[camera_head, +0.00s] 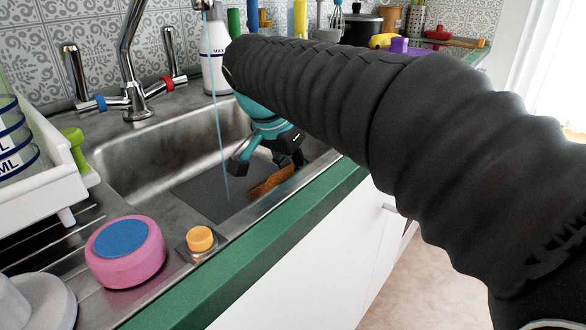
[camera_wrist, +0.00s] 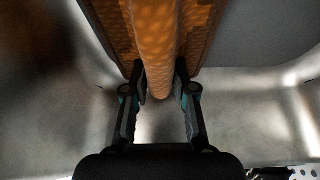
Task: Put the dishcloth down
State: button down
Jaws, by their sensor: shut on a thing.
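The dishcloth (camera_head: 272,182) is orange-brown and shows low in the sink basin, at the right end of a dark grey mat (camera_head: 212,192). In the wrist view the dishcloth (camera_wrist: 154,40) has a raised fold running between my fingers, with flatter parts on both sides. My gripper (camera_head: 267,163) reaches down into the sink, and in the wrist view my gripper (camera_wrist: 156,92) is shut on this fold. I cannot tell whether the underside of the cloth rests on the mat or hangs just above it. My arm hides part of the sink's right side.
A thin water stream (camera_head: 218,130) falls from the tap (camera_head: 128,60) left of my gripper. A pink-and-blue round object (camera_head: 126,251) and an orange cap (camera_head: 200,239) sit by the sink's front edge. A white rack (camera_head: 45,165) stands at left, a white bottle (camera_head: 214,60) behind.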

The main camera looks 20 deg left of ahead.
aim_at(277, 175)
jog(key=shift+f, duration=0.15)
jog(key=c, duration=0.9)
grip_release()
jog(key=shift+c, duration=0.2)
jog(key=shift+r, duration=0.3)
jog(key=p+v, duration=0.1)
jog(key=v, duration=1)
jog(key=shift+r+p, duration=0.3)
jog(key=shift+r, duration=0.1)
jog(key=shift+s, duration=0.15)
